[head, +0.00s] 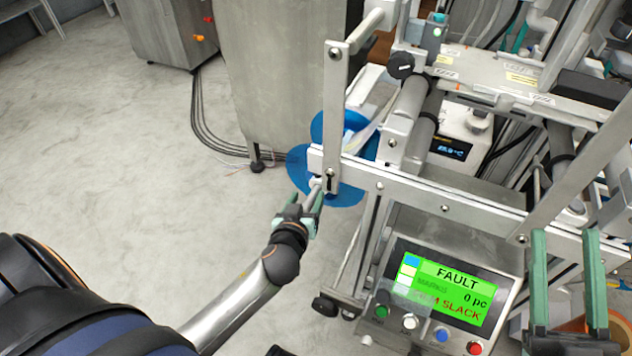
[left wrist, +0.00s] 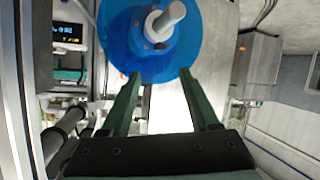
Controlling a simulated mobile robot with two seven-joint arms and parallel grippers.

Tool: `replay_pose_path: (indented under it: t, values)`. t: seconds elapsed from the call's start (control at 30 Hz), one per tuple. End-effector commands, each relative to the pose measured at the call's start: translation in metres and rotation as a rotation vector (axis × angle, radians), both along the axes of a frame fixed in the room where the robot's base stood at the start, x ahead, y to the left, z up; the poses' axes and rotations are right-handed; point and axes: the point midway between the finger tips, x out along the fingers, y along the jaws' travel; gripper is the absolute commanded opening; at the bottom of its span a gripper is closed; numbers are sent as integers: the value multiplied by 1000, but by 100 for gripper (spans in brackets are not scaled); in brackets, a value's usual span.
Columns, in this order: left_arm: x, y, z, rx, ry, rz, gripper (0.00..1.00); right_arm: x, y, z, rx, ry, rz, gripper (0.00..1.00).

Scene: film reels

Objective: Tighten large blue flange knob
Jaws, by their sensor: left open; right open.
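The large blue flange knob (head: 347,193) is at the left side of the machine, partly hidden behind a pale upright and a rail. In the left wrist view it is a round blue flange (left wrist: 118,52) with a blue hub and a pale shaft end in the middle. My left gripper (head: 314,192) is just below and in front of it. In the left wrist view its open fingers (left wrist: 161,75) reach the flange's lower edge, with nothing between them; I cannot tell whether they touch it. My right gripper (head: 566,240) is open and empty at the lower right.
A control panel (head: 440,300) with a green screen reads "FAULT", "0 pc" and "SLACK". A pale horizontal rail (head: 440,208) and an upright (head: 334,110) stand close to my left gripper. A grey cabinet (head: 265,70) stands behind. The floor at left is clear.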

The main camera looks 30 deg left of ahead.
Motion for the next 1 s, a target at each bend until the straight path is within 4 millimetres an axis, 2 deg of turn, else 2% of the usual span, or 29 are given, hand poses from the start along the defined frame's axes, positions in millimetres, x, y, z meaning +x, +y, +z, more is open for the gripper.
replay_pose_path:
  t: [0.17,0.3,0.43,0.7,1.0]
  values:
    - [22,7,-9,4,0,-1,62,-15,3,23,-2,-118,22,50]
    - [43,13,-18,4,0,-1,62,-34,6,45,-5,-246,49,50]
    - [65,20,-28,4,0,0,62,-46,8,51,-3,-309,67,50]
    - [98,28,-43,1,3,-3,62,-43,8,38,11,-288,78,50]
    - [106,31,-45,0,4,-2,62,-43,9,36,15,-284,80,50]
